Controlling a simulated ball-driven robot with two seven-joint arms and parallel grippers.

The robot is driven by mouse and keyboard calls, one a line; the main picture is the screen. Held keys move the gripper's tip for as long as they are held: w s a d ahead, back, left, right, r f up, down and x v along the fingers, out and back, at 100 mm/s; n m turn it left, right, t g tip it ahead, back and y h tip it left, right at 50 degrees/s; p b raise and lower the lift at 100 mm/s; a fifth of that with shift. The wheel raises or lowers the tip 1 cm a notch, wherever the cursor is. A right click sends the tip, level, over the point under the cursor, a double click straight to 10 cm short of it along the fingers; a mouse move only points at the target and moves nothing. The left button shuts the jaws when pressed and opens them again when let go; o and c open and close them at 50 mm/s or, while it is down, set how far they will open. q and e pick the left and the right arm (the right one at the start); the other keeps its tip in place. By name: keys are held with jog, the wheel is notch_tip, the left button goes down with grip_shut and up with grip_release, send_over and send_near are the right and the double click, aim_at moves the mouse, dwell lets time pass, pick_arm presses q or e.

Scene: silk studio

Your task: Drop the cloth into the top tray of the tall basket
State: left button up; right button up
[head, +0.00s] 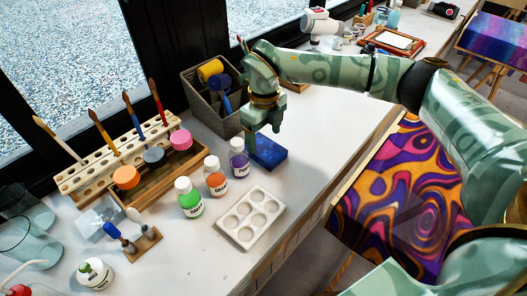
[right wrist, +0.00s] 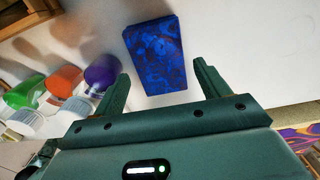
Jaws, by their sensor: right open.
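The cloth (head: 268,152) is a folded dark blue block with a mottled pattern, lying on the white table. My right gripper (head: 263,138) is just above it, pointing down, with its fingers apart and nothing between them. In the right wrist view the cloth (right wrist: 156,55) lies ahead of the open right gripper (right wrist: 162,82), about centred between the fingertips. A grey basket (head: 205,107) stands behind the gripper at the window side, holding a yellow roll and a blue tool. My arm hides part of it, and I cannot make out a top tray. My left gripper is not in view.
Purple (head: 239,163), orange (head: 215,180) and green (head: 188,203) paint bottles stand just left of the cloth. A white palette (head: 249,216) lies in front. A wooden brush rack (head: 120,160) is further left. The table's right side is clear; a patterned canvas (head: 400,195) stands beyond its edge.

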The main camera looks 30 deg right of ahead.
aim_at(264, 147)
notch_tip(264, 147, down, 4)
jog(key=shift+f+b, duration=0.2)
jog(key=shift+b, duration=0.45)
jog(key=c, duration=0.7)
jog(key=shift+r, duration=0.15)
jog(key=shift+c, duration=0.2)
